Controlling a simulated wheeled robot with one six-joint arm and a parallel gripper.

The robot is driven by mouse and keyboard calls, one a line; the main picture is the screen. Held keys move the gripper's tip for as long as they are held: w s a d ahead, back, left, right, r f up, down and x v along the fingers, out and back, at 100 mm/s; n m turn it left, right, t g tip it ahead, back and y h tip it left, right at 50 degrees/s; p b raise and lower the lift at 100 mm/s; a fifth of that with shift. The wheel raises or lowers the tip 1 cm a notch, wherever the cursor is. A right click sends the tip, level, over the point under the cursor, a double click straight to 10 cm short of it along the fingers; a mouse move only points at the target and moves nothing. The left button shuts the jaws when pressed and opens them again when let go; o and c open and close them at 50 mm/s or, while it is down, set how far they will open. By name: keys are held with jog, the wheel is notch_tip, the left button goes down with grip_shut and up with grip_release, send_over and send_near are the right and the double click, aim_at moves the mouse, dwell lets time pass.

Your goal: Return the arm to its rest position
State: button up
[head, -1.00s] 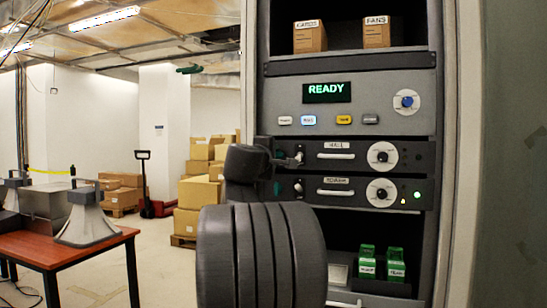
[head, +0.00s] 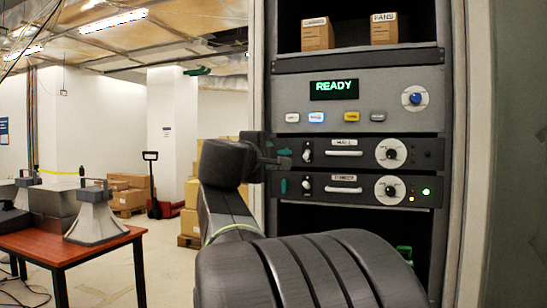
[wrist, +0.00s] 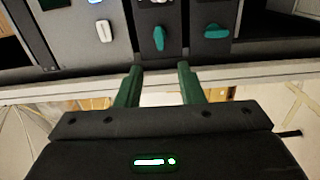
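My arm reaches up from the bottom of the head view, its large dark joint (head: 300,270) low in front of the rack. My gripper (head: 276,162) is at the left edge of the rack, beside the left ends of the two black drawer units. In the wrist view my gripper (wrist: 159,70) has two green fingers well apart with nothing between them. Beyond the fingertips are two teal handles, one (wrist: 159,38) ahead of the gap and one (wrist: 213,31) to the right. The gripper looks apart from them.
The rack has a READY display (head: 334,90), an upper drawer unit (head: 362,153) and a lower one (head: 362,190). Boxes (head: 317,34) sit on its top shelf. My arm mostly hides the lower shelf. A red-brown table (head: 75,245) with grey horns (head: 97,217) stands left.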

aim_at(283, 152)
jog(key=shift+v, duration=1.05)
jog(key=shift+w, duration=0.1)
jog(key=p+x, duration=0.1)
jog(key=x, duration=1.2)
jog(key=shift+w+d+p, duration=0.15)
jog(key=shift+w+p, duration=0.15)
jog(key=shift+w, duration=0.05)
jog(key=shift+s, duration=0.1)
